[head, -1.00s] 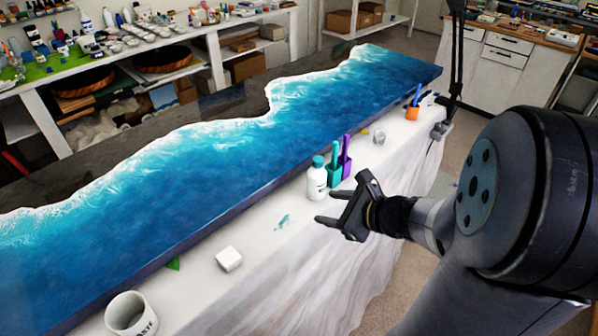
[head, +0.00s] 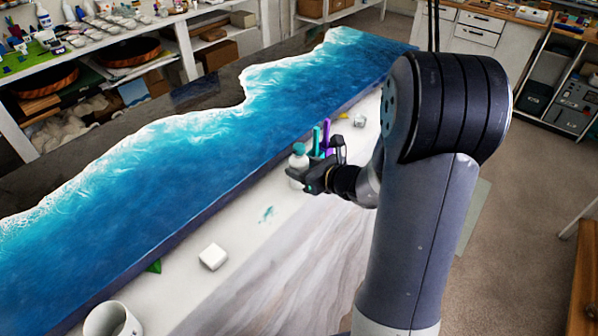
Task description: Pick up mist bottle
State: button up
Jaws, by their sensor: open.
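The mist bottle is a small white bottle with a teal cap (head: 298,162), upright on the white-covered table beside the long blue resin slab (head: 230,150). My gripper (head: 320,164) is open and close on the right of the bottle. Its near finger overlaps the lower right of the bottle in the picture. I cannot tell whether the bottle stands between the fingers or whether they touch it.
A teal tool (head: 316,140) and a purple tool (head: 326,136) stand just behind the gripper. A small clear cup (head: 360,120) is farther back.

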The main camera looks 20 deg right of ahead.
jog(key=shift+x, duration=1.85)
jog(key=shift+a+r, duration=0.1)
jog(key=shift+c, duration=0.2)
jog(key=c, duration=0.8)
jog(key=shift+c, duration=0.2)
jog(key=shift+r, duration=0.2)
